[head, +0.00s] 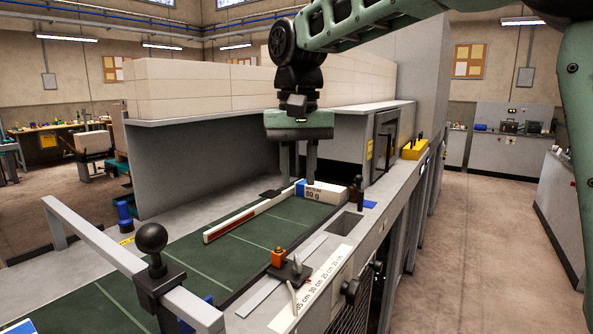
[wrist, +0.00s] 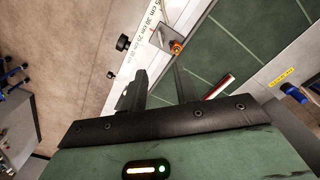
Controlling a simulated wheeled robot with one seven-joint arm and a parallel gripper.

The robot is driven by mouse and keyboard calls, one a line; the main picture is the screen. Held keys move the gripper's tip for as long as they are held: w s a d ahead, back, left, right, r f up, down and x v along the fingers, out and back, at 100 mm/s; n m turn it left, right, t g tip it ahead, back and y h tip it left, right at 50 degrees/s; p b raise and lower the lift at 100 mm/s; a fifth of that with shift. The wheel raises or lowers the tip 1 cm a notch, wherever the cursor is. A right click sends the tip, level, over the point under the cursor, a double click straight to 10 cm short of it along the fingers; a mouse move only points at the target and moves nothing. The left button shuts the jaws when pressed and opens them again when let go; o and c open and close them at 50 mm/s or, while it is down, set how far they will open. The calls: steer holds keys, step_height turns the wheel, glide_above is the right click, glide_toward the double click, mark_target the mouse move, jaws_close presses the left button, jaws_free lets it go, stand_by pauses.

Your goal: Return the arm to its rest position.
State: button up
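My gripper (head: 298,160) hangs from my raised green and black arm in the head view, fingers pointing down above the machine's bed. Its two fingers are apart with nothing between them. The wrist view also shows the gripper (wrist: 158,88), spread and empty over the bed edge. A white ream marked "80 g" (head: 325,193) lies on the green bed (head: 255,243), below and a little right of the fingers in the head view. The fingers look apart from it, though exact depth is hard to judge.
A white and red bar (head: 248,217) lies across the bed. A ruler strip (head: 318,285) and an orange-topped stop (head: 279,257) sit at the front edge. A rail with a black knob (head: 151,238) stands at left. The aisle floor (head: 490,220) at right is clear.

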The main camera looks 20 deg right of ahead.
steer(key=s+a+f+n, duration=0.5)
steer(key=s+a+f, duration=0.2)
steer(key=s+f, duration=0.45)
steer(key=s+f+n, duration=0.2)
steer(key=s+f, duration=0.2)
steer(key=s, duration=0.3)
steer(key=s+f+n, duration=0.2)
steer(key=s+f, duration=0.1)
steer(key=s, duration=0.5)
steer(key=shift+d+f+n+y, duration=0.3)
steer(key=shift+d+f+n, duration=0.05)
steer(key=shift+d+n, duration=0.1)
steer(key=shift+a, duration=0.1)
